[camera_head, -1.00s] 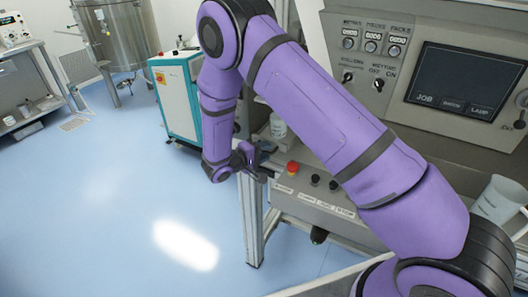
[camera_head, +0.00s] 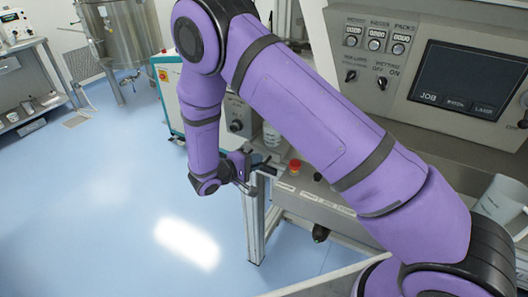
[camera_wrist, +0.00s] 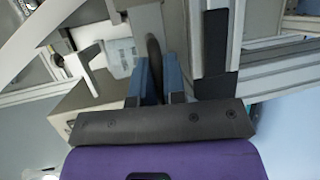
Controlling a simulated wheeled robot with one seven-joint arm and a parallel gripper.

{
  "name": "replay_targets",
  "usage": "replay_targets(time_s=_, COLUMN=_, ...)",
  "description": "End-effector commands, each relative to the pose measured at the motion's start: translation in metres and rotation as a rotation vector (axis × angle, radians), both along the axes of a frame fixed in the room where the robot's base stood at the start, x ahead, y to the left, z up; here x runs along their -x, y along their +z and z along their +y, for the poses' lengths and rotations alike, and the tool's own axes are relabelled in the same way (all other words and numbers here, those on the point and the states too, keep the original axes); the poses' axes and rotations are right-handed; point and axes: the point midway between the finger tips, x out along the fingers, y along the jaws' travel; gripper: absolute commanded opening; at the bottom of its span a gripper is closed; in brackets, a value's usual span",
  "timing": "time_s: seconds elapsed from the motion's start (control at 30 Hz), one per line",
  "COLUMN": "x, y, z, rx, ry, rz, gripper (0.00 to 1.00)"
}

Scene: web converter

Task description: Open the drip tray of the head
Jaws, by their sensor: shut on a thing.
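My gripper (camera_head: 260,168) is low beside the front left corner of the machine in the head view. In the wrist view its two blue fingers (camera_wrist: 154,76) are closed on a dark, rounded upright part (camera_wrist: 154,54), which looks like a handle. I cannot tell for sure that this part belongs to the drip tray. The tray's body cannot be made out in either view, so how far it stands open does not show.
A control panel with a dark screen (camera_head: 467,80) is at the right. The blue floor (camera_head: 110,220) at left is clear.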

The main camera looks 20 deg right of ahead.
Motion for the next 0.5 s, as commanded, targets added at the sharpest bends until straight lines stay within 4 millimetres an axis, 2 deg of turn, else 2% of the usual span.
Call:
replay_targets(time_s=0.1, x=0.023, y=-0.001, z=0.022, rx=0.001, ry=0.004, rz=0.005, gripper=0.00)
replay_targets(time_s=0.23, x=0.042, y=-0.001, z=0.040, rx=0.000, ry=0.001, rz=0.003, gripper=0.00)
replay_targets(time_s=0.5, x=0.055, y=-0.001, z=0.051, rx=0.002, ry=-0.003, rz=0.003, gripper=0.00)
